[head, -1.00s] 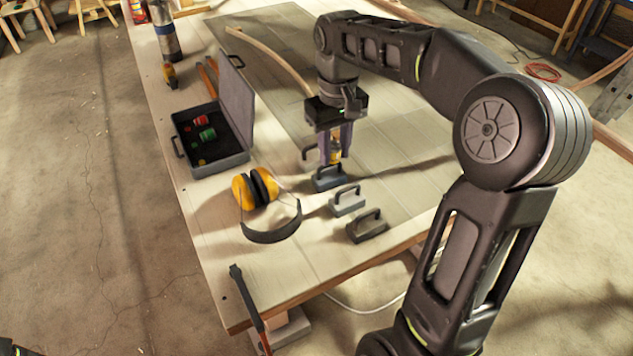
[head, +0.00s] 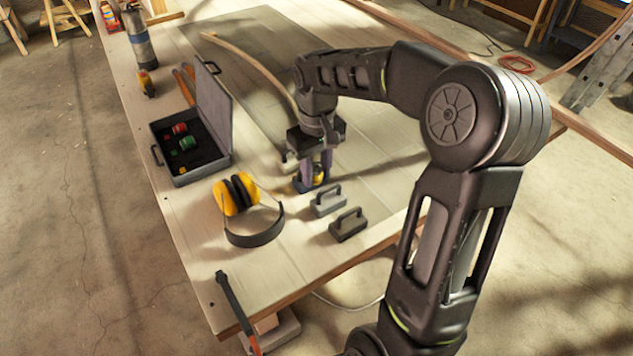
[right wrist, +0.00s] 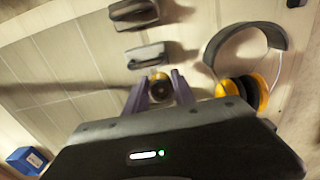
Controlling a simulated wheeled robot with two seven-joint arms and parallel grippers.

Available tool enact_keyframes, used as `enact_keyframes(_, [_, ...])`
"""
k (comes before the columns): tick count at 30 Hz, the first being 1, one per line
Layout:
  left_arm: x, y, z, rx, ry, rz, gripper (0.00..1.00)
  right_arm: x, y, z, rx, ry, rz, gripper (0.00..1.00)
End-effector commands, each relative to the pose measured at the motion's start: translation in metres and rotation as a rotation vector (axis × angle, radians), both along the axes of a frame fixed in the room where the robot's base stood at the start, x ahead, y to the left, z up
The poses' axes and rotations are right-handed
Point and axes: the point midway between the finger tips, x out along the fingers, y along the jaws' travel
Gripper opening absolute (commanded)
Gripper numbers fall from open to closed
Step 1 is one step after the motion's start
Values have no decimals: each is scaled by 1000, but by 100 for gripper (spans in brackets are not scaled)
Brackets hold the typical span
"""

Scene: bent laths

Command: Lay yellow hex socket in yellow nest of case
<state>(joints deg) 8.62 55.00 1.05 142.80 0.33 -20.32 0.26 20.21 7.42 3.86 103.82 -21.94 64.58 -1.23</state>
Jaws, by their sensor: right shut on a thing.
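The yellow hex socket (head: 319,175) is between the fingers of my right gripper (head: 314,182), which is shut on it. It also shows, yellow and dark, between the fingertips in the right wrist view (right wrist: 159,84). The open grey case (head: 203,172) stands to the left on the bench, lid up, with a dark lining. A red socket and a green socket lie in it. A small yellow spot, apparently the yellow nest (head: 182,170), shows at its near end. The gripper is apart from the case, right of the earmuffs. My left gripper is not in view.
Yellow-black earmuffs (head: 237,195) lie between the case and gripper. Handled blocks, a light grey one (head: 327,202) and a dark one (head: 348,225), stand in front of the gripper. A hammer-like tool (head: 240,310) lies at the near edge. A curved lath (head: 248,65) lies behind.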

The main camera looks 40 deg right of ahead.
Motion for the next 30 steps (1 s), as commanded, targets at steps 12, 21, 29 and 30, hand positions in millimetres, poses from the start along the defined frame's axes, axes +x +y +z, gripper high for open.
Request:
enact_keyframes(12, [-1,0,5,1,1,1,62,0,0,-34,0,2,1,0])
enact_keyframes(21, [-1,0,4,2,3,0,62,0,0,-37,0,0,1,0])
enact_keyframes(29, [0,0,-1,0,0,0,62,0,0,-46,1,-1,1,0])
enact_keyframes(30, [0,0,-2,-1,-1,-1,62,0,0,-47,1,-1,1,0])
